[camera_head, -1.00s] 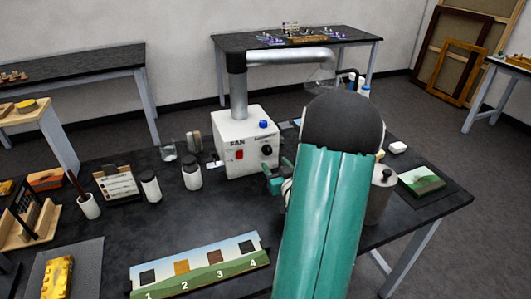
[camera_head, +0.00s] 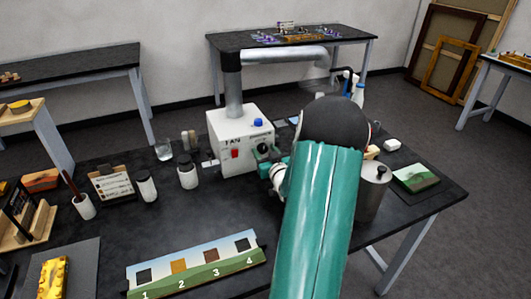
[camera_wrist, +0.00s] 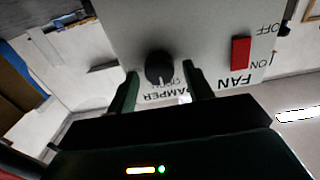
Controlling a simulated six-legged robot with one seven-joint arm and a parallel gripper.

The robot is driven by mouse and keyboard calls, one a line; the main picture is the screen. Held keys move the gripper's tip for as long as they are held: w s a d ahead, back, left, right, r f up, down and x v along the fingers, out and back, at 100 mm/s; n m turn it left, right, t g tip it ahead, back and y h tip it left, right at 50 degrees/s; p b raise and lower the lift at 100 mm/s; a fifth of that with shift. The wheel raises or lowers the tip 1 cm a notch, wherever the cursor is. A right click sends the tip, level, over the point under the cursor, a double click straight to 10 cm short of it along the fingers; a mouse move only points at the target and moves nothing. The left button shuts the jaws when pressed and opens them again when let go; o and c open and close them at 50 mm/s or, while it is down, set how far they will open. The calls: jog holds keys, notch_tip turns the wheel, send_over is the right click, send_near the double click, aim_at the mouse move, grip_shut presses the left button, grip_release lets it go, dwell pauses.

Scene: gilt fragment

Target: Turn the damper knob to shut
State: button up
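The white fan box (camera_head: 241,143) stands on the black table in the head view, with the black damper knob (camera_head: 263,148) on its front face. In the wrist view, which shows the box upside down, the round knob (camera_wrist: 159,67) has a pale mark on its edge toward my gripper. The DAMPER lettering is partly hidden by my gripper. My gripper (camera_wrist: 162,72) is open, with one green finger on each side of the knob and gaps visible between. I cannot tell how deep the fingertips reach around it. In the head view my gripper (camera_head: 268,163) is at the box front, partly hidden by my arm.
A red FAN switch (camera_wrist: 241,51) and a blue button (camera_head: 258,122) are on the box. A metal duct (camera_head: 234,90) rises from it. White jars (camera_head: 187,174) stand left, a metal canister (camera_head: 372,190) right, and a numbered panel (camera_head: 196,264) lies in front.

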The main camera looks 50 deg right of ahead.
jog(key=c, duration=0.8)
jog(key=shift+m, duration=0.3)
jog(key=m, duration=0.8)
jog(key=shift+d+m, duration=0.15)
jog(key=shift+m, duration=0.25)
jog(key=m, duration=0.4)
jog(key=shift+s+f, duration=0.1)
jog(key=m, duration=0.4)
jog(key=shift+m, duration=0.4)
